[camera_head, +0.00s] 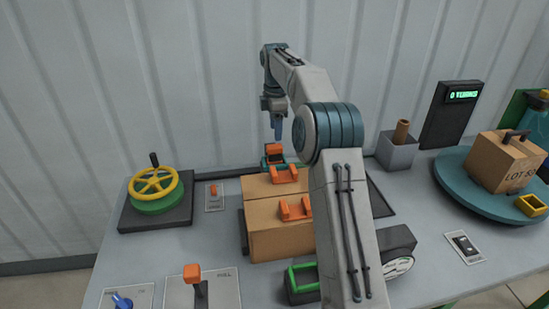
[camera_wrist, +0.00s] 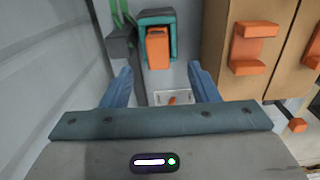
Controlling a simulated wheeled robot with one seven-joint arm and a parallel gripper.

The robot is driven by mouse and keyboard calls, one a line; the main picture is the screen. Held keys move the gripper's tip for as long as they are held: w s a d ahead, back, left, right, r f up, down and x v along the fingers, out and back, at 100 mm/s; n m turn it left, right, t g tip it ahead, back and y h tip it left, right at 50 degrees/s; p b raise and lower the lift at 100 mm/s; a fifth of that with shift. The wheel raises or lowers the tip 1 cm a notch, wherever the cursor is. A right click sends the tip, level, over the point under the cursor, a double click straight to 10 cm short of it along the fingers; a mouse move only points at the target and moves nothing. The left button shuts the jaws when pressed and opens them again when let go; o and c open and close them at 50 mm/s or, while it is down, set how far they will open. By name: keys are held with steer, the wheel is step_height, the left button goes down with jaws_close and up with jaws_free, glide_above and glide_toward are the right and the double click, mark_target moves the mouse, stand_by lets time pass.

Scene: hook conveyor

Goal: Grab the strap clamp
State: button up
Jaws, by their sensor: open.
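An orange block in a teal-green bracket, which looks like the strap clamp (camera_head: 274,151), is at the back of the table, just behind the cardboard boxes. In the wrist view the orange clamp (camera_wrist: 158,48) lies ahead of my fingertips, roughly centred between them. My gripper (camera_head: 277,136) points down above that spot. Its two blue fingers (camera_wrist: 161,78) are apart, with nothing held between them. The clamp's lower part is hidden behind the boxes in the head view.
Cardboard boxes (camera_head: 280,232) with orange brackets (camera_head: 295,208) stand close in front of the clamp, and to its right in the wrist view. A yellow handwheel (camera_head: 156,184) is on the left. A turntable (camera_head: 470,190) with a carton (camera_head: 503,160) is on the right.

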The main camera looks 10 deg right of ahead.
mark_target(275, 146)
step_height(275, 146, down, 10)
steer(key=shift+w+a+r+p, duration=0.15)
steer(key=shift+p, duration=0.2)
steer(key=c, duration=1.1)
